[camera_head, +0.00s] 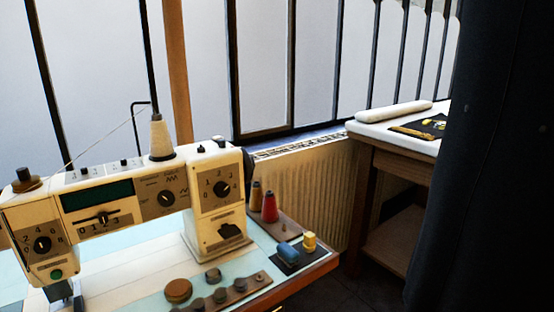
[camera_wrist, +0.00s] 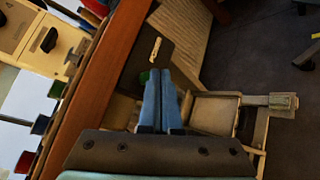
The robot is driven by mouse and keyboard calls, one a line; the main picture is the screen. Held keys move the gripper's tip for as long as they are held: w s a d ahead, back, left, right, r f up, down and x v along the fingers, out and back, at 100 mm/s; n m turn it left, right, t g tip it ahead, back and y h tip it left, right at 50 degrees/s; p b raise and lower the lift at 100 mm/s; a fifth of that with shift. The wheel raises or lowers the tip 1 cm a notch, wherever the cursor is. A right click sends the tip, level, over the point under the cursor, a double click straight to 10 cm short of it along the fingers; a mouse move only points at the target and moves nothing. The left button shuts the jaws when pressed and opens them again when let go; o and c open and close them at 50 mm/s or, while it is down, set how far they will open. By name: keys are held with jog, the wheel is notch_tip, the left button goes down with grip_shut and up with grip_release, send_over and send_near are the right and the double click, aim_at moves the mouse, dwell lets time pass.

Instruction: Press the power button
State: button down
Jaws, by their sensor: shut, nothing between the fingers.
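My gripper (camera_wrist: 157,73) shows in the wrist view with its two blue fingers shut together and nothing between them. Its tips point at a dark panel (camera_wrist: 139,58) beside the wooden table edge. The panel carries small pale lettering, too small to read surely. A green button (camera_wrist: 143,77) on it shows just left of the fingertips, partly hidden by them. I cannot tell whether the fingers touch it. My gripper is out of the head view. There, a cream sewing machine (camera_head: 120,185) on the table has another green button (camera_head: 57,274) at its lower left.
The table's wooden edge (camera_wrist: 112,65) runs close left of the fingers. Thread spools (camera_head: 269,207) and small items stand on the table. Below right in the wrist view is a metal frame with a flat plate (camera_wrist: 214,113). Dark floor (camera_wrist: 270,50) is open at the right.

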jog(key=shift+w+a, duration=0.15)
jog(key=shift+w, duration=0.05)
jog(key=shift+w+a, duration=0.25)
jog(key=shift+w, duration=0.15)
dwell(0.7)
jog(key=shift+s, duration=0.1)
jog(key=shift+s+d+p, duration=0.45)
jog(key=shift+s+d, duration=0.1)
jog(key=shift+s, duration=0.15)
jog(key=s+d+p, duration=0.2)
jog(key=s, duration=0.1)
jog(key=s+d+p, duration=0.1)
jog(key=shift+s+d, duration=0.25)
jog(key=shift+s, duration=0.15)
jog(key=shift+r, duration=0.1)
